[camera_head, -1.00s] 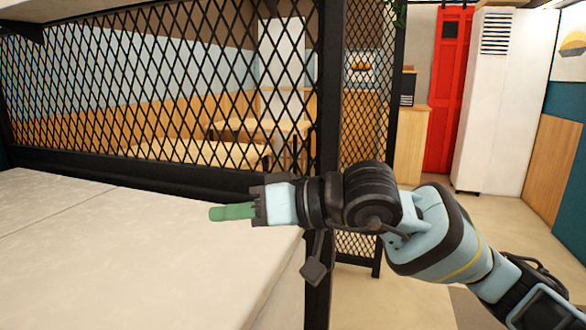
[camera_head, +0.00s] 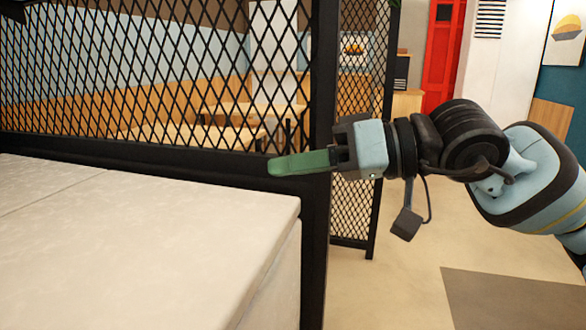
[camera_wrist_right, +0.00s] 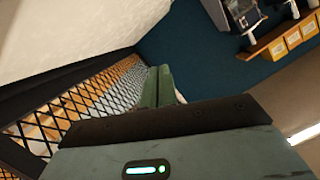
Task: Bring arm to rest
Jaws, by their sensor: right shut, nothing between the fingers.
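My right gripper (camera_head: 300,163) is in the middle of the head view, its green fingers pointing left. The fingers are pressed together and hold nothing. The gripper is above the right back corner of the pale counter (camera_head: 120,235), in front of the black mesh partition. In the right wrist view the green fingers (camera_wrist_right: 158,88) show closed, with the mesh to their left. My left gripper is not in the head view.
A black mesh partition (camera_head: 320,60) with a dark post stands behind the counter. Beyond it are wooden tables (camera_head: 185,138). A red door (camera_head: 441,55) and a white cabinet (camera_head: 497,70) stand at the back right. The floor right of the counter is open.

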